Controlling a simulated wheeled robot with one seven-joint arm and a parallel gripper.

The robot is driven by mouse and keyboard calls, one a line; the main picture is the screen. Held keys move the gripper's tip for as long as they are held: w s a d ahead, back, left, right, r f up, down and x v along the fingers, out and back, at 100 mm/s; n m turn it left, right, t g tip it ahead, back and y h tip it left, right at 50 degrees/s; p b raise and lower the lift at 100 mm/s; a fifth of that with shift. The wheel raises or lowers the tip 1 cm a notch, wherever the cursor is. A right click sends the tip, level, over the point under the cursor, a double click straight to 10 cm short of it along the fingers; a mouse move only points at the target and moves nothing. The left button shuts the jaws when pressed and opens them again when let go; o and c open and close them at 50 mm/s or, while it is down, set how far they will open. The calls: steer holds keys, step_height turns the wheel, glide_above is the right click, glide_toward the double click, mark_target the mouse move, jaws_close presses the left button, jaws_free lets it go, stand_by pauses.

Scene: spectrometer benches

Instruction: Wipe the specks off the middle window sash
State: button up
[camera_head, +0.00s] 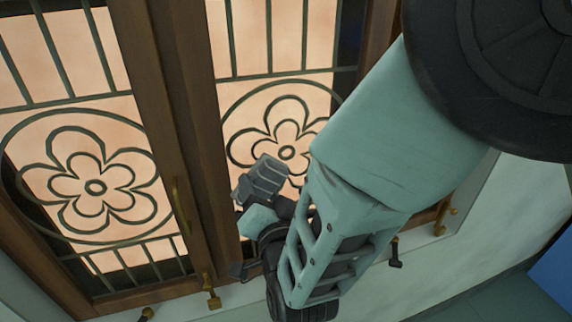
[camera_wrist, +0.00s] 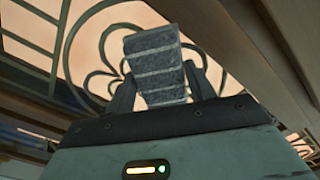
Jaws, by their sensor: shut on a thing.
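My gripper (camera_wrist: 158,92) is shut on a grey, banded block, perhaps a folded cloth or sponge (camera_wrist: 154,58). The block also shows in the head view (camera_head: 262,180), in front of the lower part of a window sash (camera_head: 243,110) with a flower-shaped iron grille. I cannot tell if the block touches the sash. A second sash (camera_head: 60,125) with the same grille is to the left. Which one is the middle sash is not clear from these views. I can make out no specks. My arm hides the right part of the nearer sash.
A brown wooden post (camera_head: 172,130) with a brass handle (camera_head: 180,207) stands between the sashes. Brass latches (camera_head: 211,290) and a dark latch (camera_head: 396,252) stick out along the sill. A pale wall (camera_head: 460,270) is below right, with a blue surface (camera_head: 556,268) at the far right.

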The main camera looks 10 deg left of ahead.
steer(key=w+d+b, duration=0.2)
steer(key=d, duration=0.1)
steer(key=shift+d, duration=0.25)
steer(key=shift+f+b, duration=0.1)
steer(key=shift+b, duration=0.25)
steer(key=shift+a, duration=0.1)
steer(key=shift+s+a+b, duration=0.35)
steer(key=shift+s+a, duration=0.05)
steer(key=shift+a, duration=0.4)
steer(key=shift+s+a+b, duration=0.35)
steer(key=shift+s+a, duration=0.05)
steer(key=shift+a, duration=0.4)
steer(key=shift+s+a, duration=0.1)
steer(key=shift+a, duration=0.05)
